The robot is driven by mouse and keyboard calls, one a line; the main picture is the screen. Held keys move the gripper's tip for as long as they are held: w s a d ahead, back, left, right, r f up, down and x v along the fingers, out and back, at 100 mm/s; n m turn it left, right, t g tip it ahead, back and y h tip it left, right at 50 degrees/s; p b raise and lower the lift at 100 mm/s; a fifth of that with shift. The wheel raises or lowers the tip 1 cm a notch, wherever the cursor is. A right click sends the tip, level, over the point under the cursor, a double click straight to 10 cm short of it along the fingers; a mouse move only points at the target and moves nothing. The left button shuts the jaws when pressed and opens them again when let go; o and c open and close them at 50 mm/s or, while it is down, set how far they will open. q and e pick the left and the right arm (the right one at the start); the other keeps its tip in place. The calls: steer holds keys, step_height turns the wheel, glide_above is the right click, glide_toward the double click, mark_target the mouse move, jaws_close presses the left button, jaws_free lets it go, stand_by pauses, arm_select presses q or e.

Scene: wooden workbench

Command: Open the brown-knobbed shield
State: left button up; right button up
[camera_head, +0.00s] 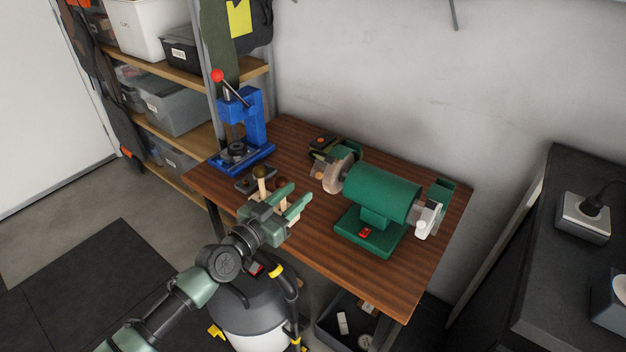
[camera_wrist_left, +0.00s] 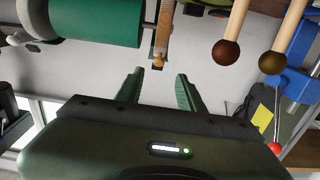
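The green bench grinder (camera_head: 382,190) stands on the wooden workbench (camera_head: 315,250). The right end has another shield with a white knob (camera_head: 421,227). My left gripper (camera_head: 298,200) is open and empty, in front and left of the grinder. In the left wrist view the knob shows beyond the space between its fingers (camera_wrist_left: 160,88), apart from them. My right gripper is not in view.
Two wooden sticks with brown ball tops (camera_wrist_left: 226,52) stand close beside my left gripper. A blue press with a red-tipped lever (camera_head: 245,130) is at the bench's back left. A shelf with bins (camera_head: 180,105) stands behind left. The bench's front right is clear.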

mark_target(318, 176)
arm_select(q)
steer(key=b+x, duration=0.1)
steer(key=x, duration=0.6)
steer(key=shift+w+d, duration=0.1)
steer(key=shift+d, duration=0.05)
steer(key=shift+c, duration=0.4)
jaws_close()
